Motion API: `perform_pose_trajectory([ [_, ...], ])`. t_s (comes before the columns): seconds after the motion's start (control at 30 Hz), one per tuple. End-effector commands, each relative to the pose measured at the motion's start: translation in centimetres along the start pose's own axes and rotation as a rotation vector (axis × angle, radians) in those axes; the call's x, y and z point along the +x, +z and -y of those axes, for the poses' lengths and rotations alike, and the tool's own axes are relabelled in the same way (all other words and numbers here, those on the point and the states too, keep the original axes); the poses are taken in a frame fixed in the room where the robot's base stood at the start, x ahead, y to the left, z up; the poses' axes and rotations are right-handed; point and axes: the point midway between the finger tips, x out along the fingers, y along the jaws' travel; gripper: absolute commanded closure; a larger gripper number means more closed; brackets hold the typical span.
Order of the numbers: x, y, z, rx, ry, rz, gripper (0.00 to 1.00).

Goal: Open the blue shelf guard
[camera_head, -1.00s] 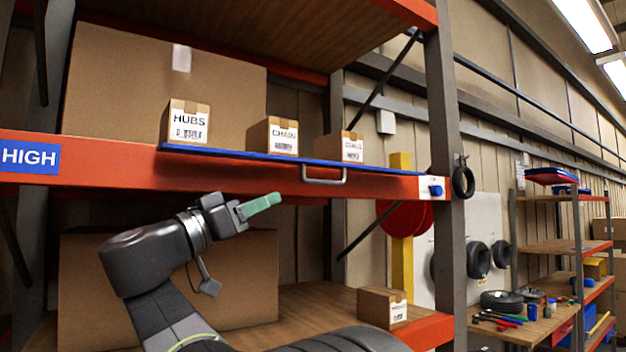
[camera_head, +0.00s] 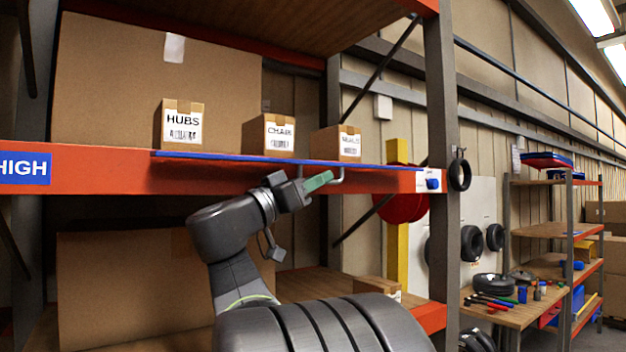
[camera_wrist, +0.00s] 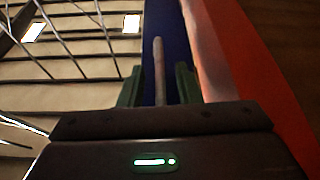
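The blue shelf guard (camera_head: 240,157) shows as a thin blue strip along the front edge of the HIGH shelf, above the orange beam. It also shows in the wrist view (camera_wrist: 180,60) as a blue surface beyond the fingers. Its grey handle (camera_head: 339,180) hangs under the strip, partly hidden by my gripper. My gripper (camera_head: 324,180), with green fingers, is at the handle. In the wrist view the handle bar (camera_wrist: 159,70) stands between the two fingers (camera_wrist: 158,88), with a gap on each side. The gripper is open around it.
Boxes labelled HUBS (camera_head: 182,126), CHAIN (camera_head: 269,136) and a third small box (camera_head: 336,143) stand on the shelf behind the guard. The orange beam (camera_head: 100,168) runs below it. A grey upright (camera_head: 440,120) stands to the right. A box (camera_head: 376,287) sits on the lower shelf.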

Motion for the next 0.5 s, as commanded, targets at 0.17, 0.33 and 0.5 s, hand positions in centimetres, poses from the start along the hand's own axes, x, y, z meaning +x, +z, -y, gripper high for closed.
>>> perform_pose_trajectory([
  [0.17, -0.02, 0.02, 0.01, 0.000, 0.000, 0.000, 0.75],
  [0.33, -0.03, 0.02, 0.02, 0.000, 0.000, 0.000, 1.00],
  [0.5, -0.04, 0.03, 0.01, -0.001, 0.000, 0.000, 1.00],
])
